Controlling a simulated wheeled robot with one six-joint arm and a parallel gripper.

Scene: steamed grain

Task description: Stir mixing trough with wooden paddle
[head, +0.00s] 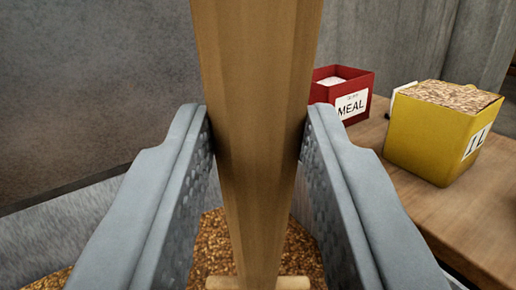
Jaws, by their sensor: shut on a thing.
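My gripper (254,125) is shut on the wooden paddle (255,60), with one grey finger on each side of its shaft. The paddle runs down the middle of the head view, and a round wooden crosspiece (293,283) shows at the bottom edge. Golden-brown grain (213,245) lies below and behind the paddle. A grey metal surface (60,235), which looks like the mixing trough's wall, shows at the lower left. The paddle's far end is not clearly visible, so I cannot tell how deep it sits in the grain.
A wooden table (450,215) stands on the right. On it are a red box (323,98) labelled MEAL with pale contents and a yellow box (425,145) filled with grain-like flakes. A plain grey wall (90,80) stands behind on the left.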

